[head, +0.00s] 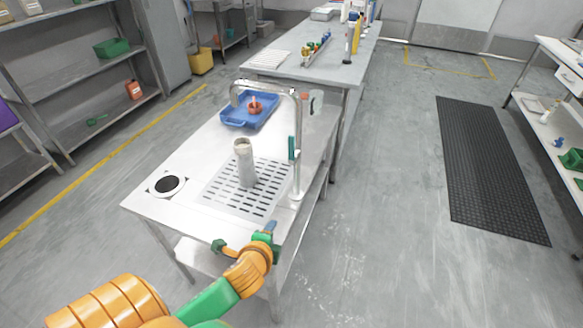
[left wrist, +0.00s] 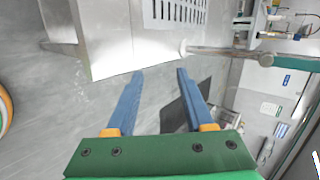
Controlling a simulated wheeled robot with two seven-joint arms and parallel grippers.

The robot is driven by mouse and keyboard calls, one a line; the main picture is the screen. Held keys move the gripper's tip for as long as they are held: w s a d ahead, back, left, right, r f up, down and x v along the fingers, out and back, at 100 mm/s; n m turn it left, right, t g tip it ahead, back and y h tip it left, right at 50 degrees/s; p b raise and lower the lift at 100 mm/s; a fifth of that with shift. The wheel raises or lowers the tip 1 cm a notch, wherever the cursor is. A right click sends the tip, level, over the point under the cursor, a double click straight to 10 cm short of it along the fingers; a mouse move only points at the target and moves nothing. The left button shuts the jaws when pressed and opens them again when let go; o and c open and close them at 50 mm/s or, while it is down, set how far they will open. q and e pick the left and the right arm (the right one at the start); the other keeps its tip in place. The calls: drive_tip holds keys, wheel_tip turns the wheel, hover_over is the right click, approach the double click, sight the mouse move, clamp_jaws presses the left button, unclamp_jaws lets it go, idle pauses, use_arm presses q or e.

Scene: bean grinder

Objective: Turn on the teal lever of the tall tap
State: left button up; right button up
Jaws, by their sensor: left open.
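The tall tap (head: 297,120) is a chrome post at the right edge of the steel table, with a spout arching left. Its teal lever (head: 292,148) hangs upright along the post. In the left wrist view the tap post (left wrist: 222,51) runs sideways at upper right, with the teal lever's end (left wrist: 266,60) on it. My left gripper (head: 271,227) is at the table's near right corner, lower and nearer than the lever and apart from it. Its blue fingers (left wrist: 160,75) are open with nothing between them. My right gripper is not in view.
The steel table (head: 150,205) has a slotted drain grate (head: 225,199) with a grey cylinder (head: 245,165) standing on it. A blue tray (head: 232,118) holding a red item lies behind. A round dark hole (head: 167,184) is at left.

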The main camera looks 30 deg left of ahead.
sight(291, 141)
use_arm(q)
drive_tip(key=w+a+r+m+t, duration=0.2)
drive_tip(key=w+r+m+t, duration=0.25)
drive_tip(key=r+m, duration=0.45)
drive_tip(key=w+a+r+m+t, duration=0.2)
drive_tip(key=w+r+m+t, duration=0.2)
drive_tip(key=w+r+m, duration=0.45)
drive_tip(key=w, duration=0.1)
drive_tip(key=w+m, duration=0.1)
drive_tip(key=w+a+m, duration=0.1)
drive_tip(key=shift+w+a+f, duration=0.1)
drive_tip(key=shift+w+f, duration=0.2)
drive_tip(key=shift+f, duration=0.1)
drive_tip(key=shift+w+a, duration=0.1)
drive_tip(key=shift+w, duration=0.35)
clamp_jaws()
